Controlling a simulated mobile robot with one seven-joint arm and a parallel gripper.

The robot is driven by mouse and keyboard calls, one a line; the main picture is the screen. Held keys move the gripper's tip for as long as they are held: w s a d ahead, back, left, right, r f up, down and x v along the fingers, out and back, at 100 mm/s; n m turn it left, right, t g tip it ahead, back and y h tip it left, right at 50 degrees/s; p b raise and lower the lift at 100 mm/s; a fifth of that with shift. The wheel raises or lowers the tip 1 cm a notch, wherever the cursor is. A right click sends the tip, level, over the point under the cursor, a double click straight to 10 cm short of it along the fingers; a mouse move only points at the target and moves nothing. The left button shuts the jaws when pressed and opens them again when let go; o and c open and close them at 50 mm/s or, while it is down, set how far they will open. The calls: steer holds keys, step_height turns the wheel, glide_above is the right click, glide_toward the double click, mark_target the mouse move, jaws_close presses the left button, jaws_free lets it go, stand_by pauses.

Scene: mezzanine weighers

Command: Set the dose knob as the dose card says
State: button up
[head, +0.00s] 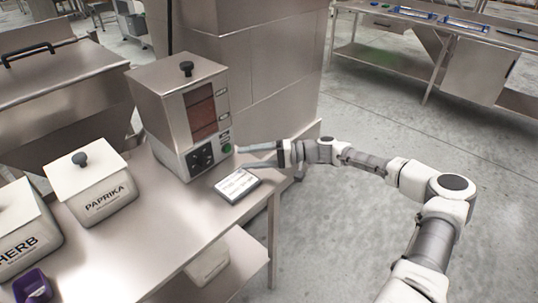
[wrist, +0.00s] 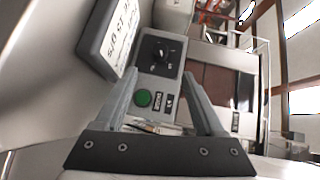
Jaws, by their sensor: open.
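The dosing machine (head: 160,92) is a steel box on the bench. Its dark dial panel carries the black dose knob (wrist: 160,55), also in the head view (head: 206,157). The white pointer line on it is too small to read surely. The dose card (head: 237,185) lies in front of the machine; in the wrist view it (wrist: 108,35) is tilted, part cut off, and its writing is not clearly legible. My gripper (head: 241,157) is open and empty, in front of the machine's right side. In the wrist view its fingers (wrist: 161,76) point toward the panel, apart from the knob.
A green button (wrist: 143,98) sits beside the dial panel, near one finger. The paprika bin (head: 92,187) and herb bin (head: 25,228) stand left on the bench (head: 160,245), with a purple container (head: 32,287) in front. Open floor lies right of the bench.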

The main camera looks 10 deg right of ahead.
steer(key=v, duration=0.6)
steer(key=shift+s+d, duration=0.1)
steer(key=shift+d, duration=0.05)
